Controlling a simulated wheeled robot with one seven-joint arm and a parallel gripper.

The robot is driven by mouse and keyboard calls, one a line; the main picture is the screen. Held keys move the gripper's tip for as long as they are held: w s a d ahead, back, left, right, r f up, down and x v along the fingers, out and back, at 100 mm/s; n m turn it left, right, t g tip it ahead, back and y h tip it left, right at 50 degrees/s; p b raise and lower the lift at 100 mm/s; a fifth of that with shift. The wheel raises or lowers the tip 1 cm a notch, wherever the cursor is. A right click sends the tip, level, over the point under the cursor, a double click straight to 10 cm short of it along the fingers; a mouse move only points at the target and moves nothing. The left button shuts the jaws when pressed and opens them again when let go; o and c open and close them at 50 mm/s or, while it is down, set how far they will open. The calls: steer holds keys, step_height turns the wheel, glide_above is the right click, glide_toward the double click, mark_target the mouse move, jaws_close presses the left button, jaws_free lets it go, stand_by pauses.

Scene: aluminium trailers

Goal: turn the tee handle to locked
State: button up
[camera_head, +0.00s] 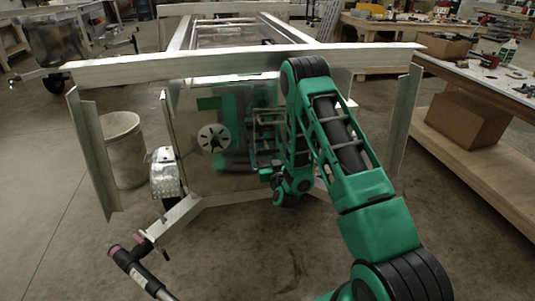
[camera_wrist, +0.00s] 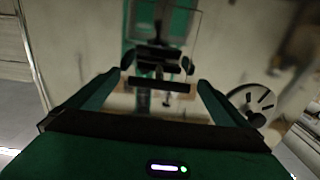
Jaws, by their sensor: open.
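A shiny metal panel (camera_head: 190,170) stands upright under the trailer's front beam and mirrors my green arm. My gripper (camera_head: 256,139) is in front of this panel, with its fingers pointing at it. In the wrist view, my gripper (camera_wrist: 162,82) is open, its two green fingers apart at left and right. A short dark horizontal bar (camera_wrist: 162,86) shows between the fingers. It may be the tee handle, but the reflection behind it makes this unclear. I cannot tell whether the fingers touch it. In the head view, my arm and gripper hide this spot.
A pale slotted disc (camera_head: 212,138) is on the panel left of my gripper, and also shows in the wrist view (camera_wrist: 252,104). The trailer's beam (camera_head: 190,68) runs above. A grey bin (camera_head: 123,150) stands left, a workbench (camera_head: 485,80) right. The front floor is partly clear.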

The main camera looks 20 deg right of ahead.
steer(key=shift+w+d, duration=0.1)
steer(key=shift+w, duration=0.4)
steer(key=c, duration=1)
